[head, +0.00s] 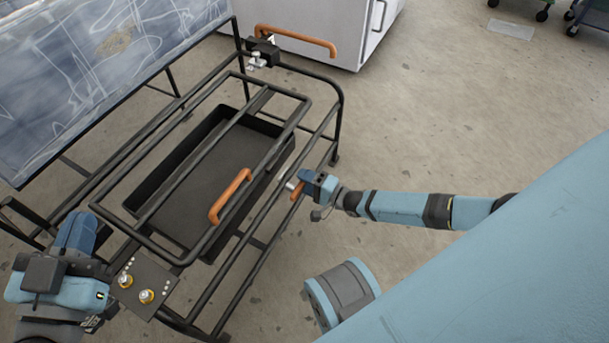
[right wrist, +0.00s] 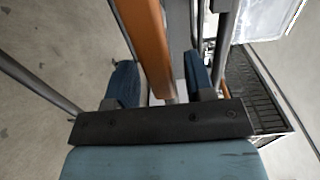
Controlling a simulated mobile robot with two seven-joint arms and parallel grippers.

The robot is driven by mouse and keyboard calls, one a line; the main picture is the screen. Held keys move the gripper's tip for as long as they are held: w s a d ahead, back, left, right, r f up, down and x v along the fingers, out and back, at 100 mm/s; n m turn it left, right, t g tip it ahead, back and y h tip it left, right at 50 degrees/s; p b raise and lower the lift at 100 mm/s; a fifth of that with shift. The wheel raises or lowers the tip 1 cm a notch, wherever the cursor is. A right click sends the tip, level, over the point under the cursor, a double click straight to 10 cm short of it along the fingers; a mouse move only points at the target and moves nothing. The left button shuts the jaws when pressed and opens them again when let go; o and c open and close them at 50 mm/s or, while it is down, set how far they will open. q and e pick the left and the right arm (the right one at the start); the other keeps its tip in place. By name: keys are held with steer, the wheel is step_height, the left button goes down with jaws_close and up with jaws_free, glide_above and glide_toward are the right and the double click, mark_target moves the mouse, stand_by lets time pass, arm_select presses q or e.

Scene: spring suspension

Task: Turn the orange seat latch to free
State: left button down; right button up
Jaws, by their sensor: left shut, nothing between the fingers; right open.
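An orange lever (head: 296,190), which looks like the seat latch, sits on the right side rail of the black tubular frame. My right gripper (head: 306,182) is at this lever. In the right wrist view the orange lever (right wrist: 149,45) runs between the two open fingers of my right gripper (right wrist: 160,78), with a gap visible on either side. Part of the lever is hidden behind the gripper in the head view. My left gripper (head: 77,232) is shut and empty, beside the near left corner of the frame.
The black frame (head: 325,90) surrounds a black tray (head: 190,170). An orange handle (head: 230,196) is on the inner frame, and a longer orange bar (head: 296,39) is at the back. A plate (head: 158,283) with two brass-coloured fittings is near my left gripper.

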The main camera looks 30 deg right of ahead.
arm_select(q)
steer(key=shift+s+d+f+n+g+y+p, duration=0.1)
steer(key=shift+s+d+f+n+g+p, duration=0.1)
steer(key=shift+s+n+g+p, duration=0.3)
steer(key=shift+s+d+f+n+g+y+p, duration=0.1)
steer(key=shift+s+d+f+n+p, duration=0.1)
steer(key=shift+n+p, duration=0.55)
steer(key=shift+s+d+f+n+g+y+p, duration=0.15)
steer(key=shift+s+d+n+g+p, duration=0.15)
steer(key=shift+p, duration=0.6)
arm_select(e)
steer(key=v, duration=1.3)
steer(key=shift+s+d, duration=0.2)
arm_select(q)
steer(key=shift+a+r, duration=0.1)
steer(key=shift+r, duration=0.15)
